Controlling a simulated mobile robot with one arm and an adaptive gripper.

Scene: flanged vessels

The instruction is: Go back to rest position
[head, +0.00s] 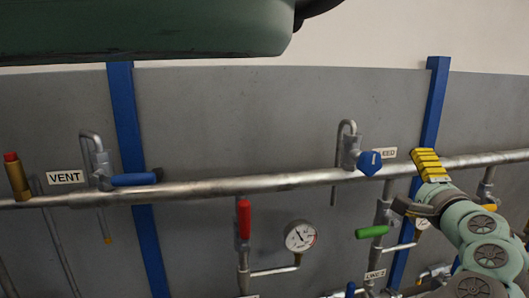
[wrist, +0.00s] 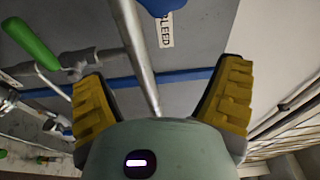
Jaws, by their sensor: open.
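My gripper (wrist: 162,78) is open and empty, with its two yellow-padded fingers spread wide in the wrist view. The steel pipe (wrist: 138,50) shows between the fingers, but the gap from them to it is hard to judge. In the head view my gripper (head: 428,168) is at the right, overlapping the horizontal pipe (head: 270,182) in the picture. My green arm reaches in from the lower right corner.
Along the pipe are a blue-handled valve (head: 134,179) by the VENT label, a blue valve handle (head: 370,162), a red handle (head: 244,218), a green handle (head: 372,232) and a gauge (head: 300,236). Blue posts (head: 125,120) stand against the grey wall. A dark green body overhangs the top left.

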